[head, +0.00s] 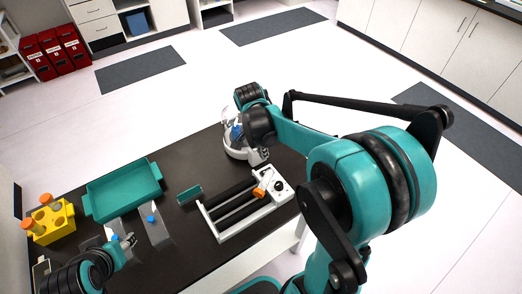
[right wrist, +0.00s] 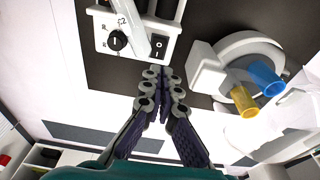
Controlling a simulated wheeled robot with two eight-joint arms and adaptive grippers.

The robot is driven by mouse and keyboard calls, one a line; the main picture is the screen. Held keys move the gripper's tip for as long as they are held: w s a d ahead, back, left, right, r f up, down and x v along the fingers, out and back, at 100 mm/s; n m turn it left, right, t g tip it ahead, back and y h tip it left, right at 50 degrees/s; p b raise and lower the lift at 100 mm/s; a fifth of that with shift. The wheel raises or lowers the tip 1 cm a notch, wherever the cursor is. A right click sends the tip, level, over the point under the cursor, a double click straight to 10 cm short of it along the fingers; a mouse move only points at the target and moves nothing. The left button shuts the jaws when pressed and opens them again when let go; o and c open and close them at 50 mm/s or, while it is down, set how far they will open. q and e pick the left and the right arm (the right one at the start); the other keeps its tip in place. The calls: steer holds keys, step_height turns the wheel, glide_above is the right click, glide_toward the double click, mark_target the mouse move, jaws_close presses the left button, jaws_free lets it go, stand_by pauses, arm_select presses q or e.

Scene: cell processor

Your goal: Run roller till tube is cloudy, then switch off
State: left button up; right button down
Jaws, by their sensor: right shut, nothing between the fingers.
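The white roller (head: 219,229) with dark rollers stands on the dark bench. Its control panel (right wrist: 104,42) has a round black knob (right wrist: 117,40) and a black rocker switch (right wrist: 159,46). A pale tube (right wrist: 136,22) reaches over the panel; its orange cap (head: 259,192) shows in the head view. I cannot tell whether its contents are cloudy, or the switch's position. My right gripper (right wrist: 163,74) is shut and empty, its tips just beside the switch; contact is unclear. In the head view the arm partly hides it. My left gripper (head: 124,243) is at lower left, small and unclear.
A white centrifuge (right wrist: 205,70) with blue and yellow tubes stands close beside the right gripper. A teal tray (head: 122,190), a yellow rack (head: 52,224) with orange-capped tubes and a small teal piece (head: 189,194) are on the bench's left part.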

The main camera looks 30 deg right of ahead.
mark_target(262, 172)
step_height(262, 172, down, 7)
steer(key=shift+r+b, duration=0.15)
steer(key=shift+b, duration=1.1)
steer(key=shift+a+f+b, duration=0.2)
steer(key=shift+f+b, duration=0.1)
steer(key=shift+f, duration=0.4)
steer(key=shift+a+f, duration=0.35)
steer(key=shift+f, duration=0.2)
steer(key=shift+d+r, duration=0.15)
steer(key=shift+d+r, duration=0.25)
steer(key=shift+d, duration=0.35)
steer(key=shift+r, duration=0.1)
